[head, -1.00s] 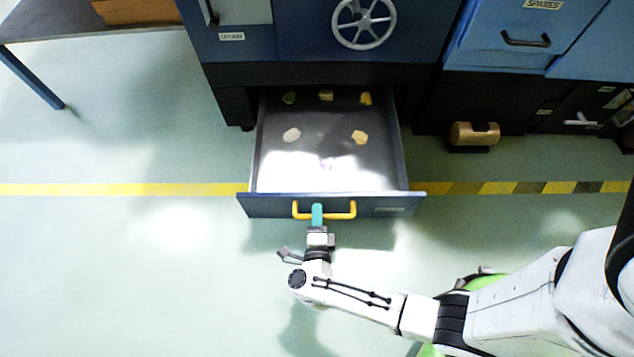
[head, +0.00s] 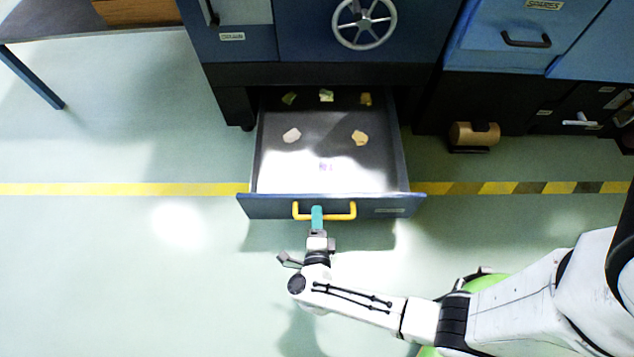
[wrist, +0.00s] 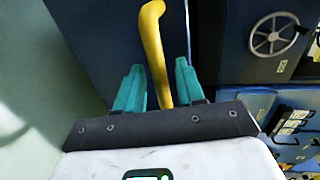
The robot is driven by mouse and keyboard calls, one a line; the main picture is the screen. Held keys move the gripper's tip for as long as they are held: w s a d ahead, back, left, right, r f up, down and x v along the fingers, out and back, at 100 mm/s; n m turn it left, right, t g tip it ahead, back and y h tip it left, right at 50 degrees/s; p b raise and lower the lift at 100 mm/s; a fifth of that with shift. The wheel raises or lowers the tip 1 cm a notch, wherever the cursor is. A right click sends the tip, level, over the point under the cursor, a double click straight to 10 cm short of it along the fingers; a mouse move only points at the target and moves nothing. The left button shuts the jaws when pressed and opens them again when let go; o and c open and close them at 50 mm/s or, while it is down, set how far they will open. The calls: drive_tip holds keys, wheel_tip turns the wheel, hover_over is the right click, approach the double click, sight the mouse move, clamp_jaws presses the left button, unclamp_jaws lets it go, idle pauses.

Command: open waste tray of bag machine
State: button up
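The waste tray (head: 280,170) is a grey drawer with a blue front, pulled well out from under the blue bag machine (head: 290,35). Several small scraps lie in it. Its yellow handle (head: 341,210) is on the front, and also shows in the wrist view (wrist: 154,40). My gripper (head: 317,211) is at the middle of the handle. In the wrist view its two teal fingers (wrist: 158,68) stand apart on either side of the handle bar, with a gap at the left finger. Contact at the right finger cannot be told.
A handwheel (head: 364,22) is on the machine above the tray. A blue spares cabinet (head: 500,45) and a brown roll (head: 474,134) stand to the right. A table (head: 60,22) is at upper left. Floor around the tray's front and left is clear, crossed by a yellow line (head: 120,189).

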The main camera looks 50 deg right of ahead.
drive_tip(key=p+v, duration=0.1)
drive_tip(key=v, duration=0.9)
drive_tip(key=shift+f, duration=0.1)
drive_tip(key=w+a+r+n+t+y, duration=0.3)
drive_tip(key=w+a+r+n+y, duration=0.25)
drive_tip(key=w+n+y, duration=0.25)
drive_tip(key=w+a+r+n+t+y, duration=0.4)
drive_tip(key=w+r+n+y, duration=0.2)
drive_tip(key=w+n+y, duration=0.2)
drive_tip(key=s+d+r+n+g+h, duration=0.2)
drive_tip(key=s+d+n+g, duration=0.4)
drive_tip(key=s+d+g, duration=0.3)
drive_tip(key=s+d+r+n+g+h, duration=0.2)
drive_tip(key=s+d+n+g, duration=0.4)
drive_tip(key=s+d, duration=0.4)
wheel_tip(320, 180, up, 32)
drive_tip(key=s+p, duration=0.1)
drive_tip(key=p, duration=3)
drive_tip(key=shift+s+g+p, duration=0.3)
drive_tip(key=shift+s+p, duration=0.05)
drive_tip(key=shift+s, duration=0.05)
